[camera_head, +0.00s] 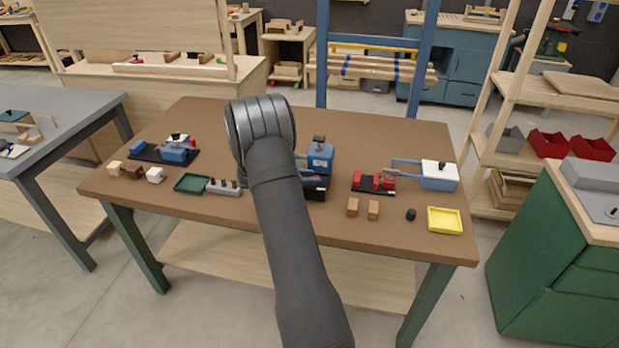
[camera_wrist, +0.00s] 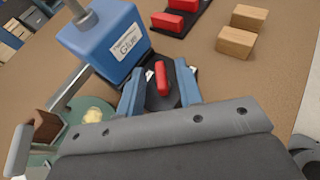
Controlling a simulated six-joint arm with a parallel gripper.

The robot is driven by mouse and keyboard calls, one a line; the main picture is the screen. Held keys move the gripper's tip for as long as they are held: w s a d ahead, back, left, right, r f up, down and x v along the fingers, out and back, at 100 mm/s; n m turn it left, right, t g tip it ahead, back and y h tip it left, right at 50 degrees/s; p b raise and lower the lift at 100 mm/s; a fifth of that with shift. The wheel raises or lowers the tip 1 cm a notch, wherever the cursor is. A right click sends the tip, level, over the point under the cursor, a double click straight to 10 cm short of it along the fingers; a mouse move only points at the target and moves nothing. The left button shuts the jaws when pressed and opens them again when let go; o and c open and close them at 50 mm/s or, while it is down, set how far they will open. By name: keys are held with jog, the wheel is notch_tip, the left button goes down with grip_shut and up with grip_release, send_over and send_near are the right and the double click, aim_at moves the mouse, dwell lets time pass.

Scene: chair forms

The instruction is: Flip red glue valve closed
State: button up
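The blue glue dispenser (camera_head: 320,157) stands near the middle of the brown table, partly behind my arm. In the wrist view, the dispenser (camera_wrist: 108,40) is a blue box with a white "Glue" label at the upper left. The red valve lever (camera_wrist: 161,78) sits on a black base beside the box, pointing up and down in the picture. My gripper (camera_wrist: 159,70) is open, with one blue-grey finger on each side of the lever. Gaps show between fingers and lever; I cannot tell the height difference. In the head view my arm hides the lever and most of my gripper.
Right of the dispenser are a red clamp on a black base (camera_head: 373,182), two wooden blocks (camera_head: 362,208), a black knob (camera_head: 410,214) and a yellow tray (camera_head: 444,220). Left are a green tray (camera_head: 190,183) and a pegged grey holder (camera_head: 223,187). The table's back is mostly clear.

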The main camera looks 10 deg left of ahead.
grip_shut()
jog(key=shift+m+g+h, duration=0.3)
jog(key=shift+m+g, duration=0.1)
jog(key=m+g, duration=0.1)
jog(key=m+g+h, duration=0.1)
jog(key=shift+w+a+m+g+h, duration=0.15)
jog(key=shift+w+m+g+h, duration=0.15)
jog(key=shift+m+g, duration=0.1)
jog(key=shift+w+m+g+h, duration=0.1)
jog(key=shift+m+g+h, duration=0.15)
jog(key=shift+m+g, duration=0.95)
jog(key=shift+w+m+g+h, duration=0.1)
jog(key=shift+m+g+h, duration=0.15)
jog(key=shift+m+g, duration=0.9)
jog(key=shift+g, duration=0.35)
grip_release()
